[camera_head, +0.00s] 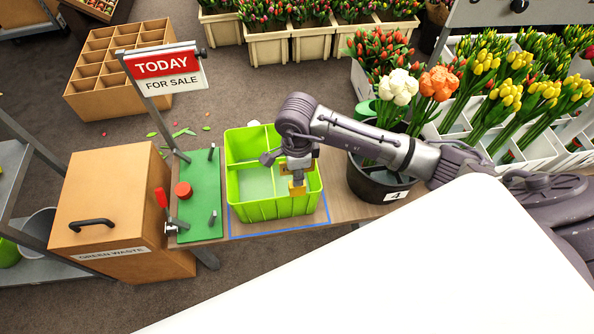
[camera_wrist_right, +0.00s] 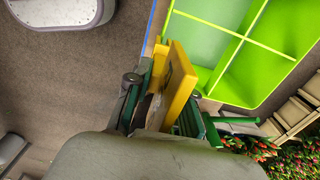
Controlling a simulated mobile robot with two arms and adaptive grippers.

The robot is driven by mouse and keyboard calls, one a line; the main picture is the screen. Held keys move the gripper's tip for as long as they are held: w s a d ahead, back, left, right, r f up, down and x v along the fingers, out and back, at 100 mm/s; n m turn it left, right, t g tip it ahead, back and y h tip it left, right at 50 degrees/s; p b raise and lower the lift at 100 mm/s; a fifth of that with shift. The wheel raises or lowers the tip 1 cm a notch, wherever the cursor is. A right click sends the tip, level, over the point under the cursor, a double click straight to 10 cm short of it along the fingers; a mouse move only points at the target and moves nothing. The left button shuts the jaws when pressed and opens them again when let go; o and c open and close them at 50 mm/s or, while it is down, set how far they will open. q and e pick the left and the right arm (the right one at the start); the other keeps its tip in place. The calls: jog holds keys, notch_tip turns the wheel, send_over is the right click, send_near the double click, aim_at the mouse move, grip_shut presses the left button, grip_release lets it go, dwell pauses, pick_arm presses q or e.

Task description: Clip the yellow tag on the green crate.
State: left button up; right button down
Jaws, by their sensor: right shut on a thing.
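The green crate (camera_head: 262,209) stands on the table inside a blue outline; its inside is split by dividers. In the wrist view its bright green rim and dividers (camera_wrist_right: 232,88) fill the upper right. My right gripper (camera_head: 299,174) is shut on the yellow tag (camera_head: 297,188), at the crate's front right wall. In the wrist view the tag (camera_wrist_right: 180,83) stands up between the fingers of the gripper (camera_wrist_right: 165,107), close beside the crate's rim. I cannot tell whether the tag touches the rim. My left gripper is not in view.
A black bucket (camera_head: 372,186) marked 4, with white and orange tulips, stands right of the crate under my right arm. A green board (camera_head: 202,213) with pegs and a red knob lies to the left. A sign (camera_head: 165,69) rises behind it. A green waste box (camera_head: 112,188) stands further left.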

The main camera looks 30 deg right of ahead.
jog(key=shift+f+b, duration=1.9)
jog(key=shift+f, duration=0.45)
jog(key=c, duration=0.9)
grip_release()
jog(key=shift+c, duration=0.2)
jog(key=shift+r, duration=0.25)
notch_tip(320, 180, up, 12)
jog(key=shift+f, duration=0.25)
